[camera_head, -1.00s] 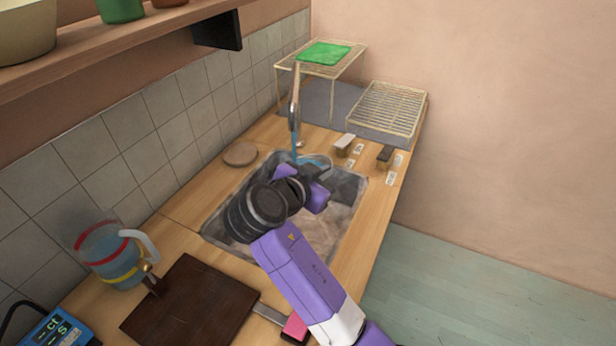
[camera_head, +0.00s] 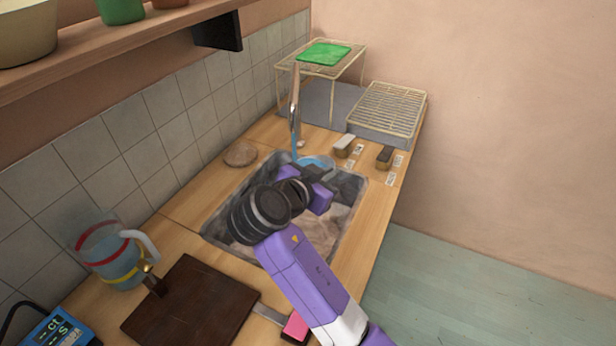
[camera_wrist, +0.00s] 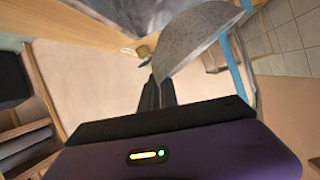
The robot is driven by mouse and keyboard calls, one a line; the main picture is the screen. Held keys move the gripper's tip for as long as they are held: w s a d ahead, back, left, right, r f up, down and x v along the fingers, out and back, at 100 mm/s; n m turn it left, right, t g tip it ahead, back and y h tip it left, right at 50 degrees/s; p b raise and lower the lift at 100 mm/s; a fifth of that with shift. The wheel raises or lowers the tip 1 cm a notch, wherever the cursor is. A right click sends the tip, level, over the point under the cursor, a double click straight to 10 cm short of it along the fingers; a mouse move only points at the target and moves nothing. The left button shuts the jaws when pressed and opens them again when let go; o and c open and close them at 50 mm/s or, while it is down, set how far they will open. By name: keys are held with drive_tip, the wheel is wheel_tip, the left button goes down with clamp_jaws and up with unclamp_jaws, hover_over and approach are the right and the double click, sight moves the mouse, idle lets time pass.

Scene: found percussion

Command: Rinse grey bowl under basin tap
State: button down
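The grey bowl (camera_wrist: 198,45) shows speckled and tilted in the wrist view, at the tips of my gripper (camera_wrist: 155,92). The fingers are closed on its rim. In the head view the bowl (camera_head: 320,161) is mostly hidden behind my gripper (camera_head: 314,184), over the far part of the basin (camera_head: 222,222). The basin tap (camera_head: 294,102) stands behind it. A blue water stream (camera_head: 294,146) runs down from the tap to the bowl's left side. In the wrist view the stream (camera_wrist: 237,68) passes at the bowl's edge; whether it lands inside I cannot tell.
A round tan disc (camera_head: 240,154) lies left of the basin. Two small blocks (camera_head: 343,144) (camera_head: 385,156) sit at the back right, before a wire rack (camera_head: 388,108). A dark board (camera_head: 190,303) and a jug (camera_head: 112,256) are at the near left.

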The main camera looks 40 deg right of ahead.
drive_tip(key=s+d+r+p, duration=0.2)
drive_tip(key=s, duration=0.4)
idle(0.6)
drive_tip(key=shift+d, duration=0.1)
idle(0.6)
drive_tip(key=s+d+r+p, duration=0.2)
drive_tip(key=s+r+p, duration=0.3)
drive_tip(key=r, duration=0.1)
drive_tip(key=shift+s, duration=0.35)
idle(0.3)
drive_tip(key=shift+w, duration=0.1)
idle(0.4)
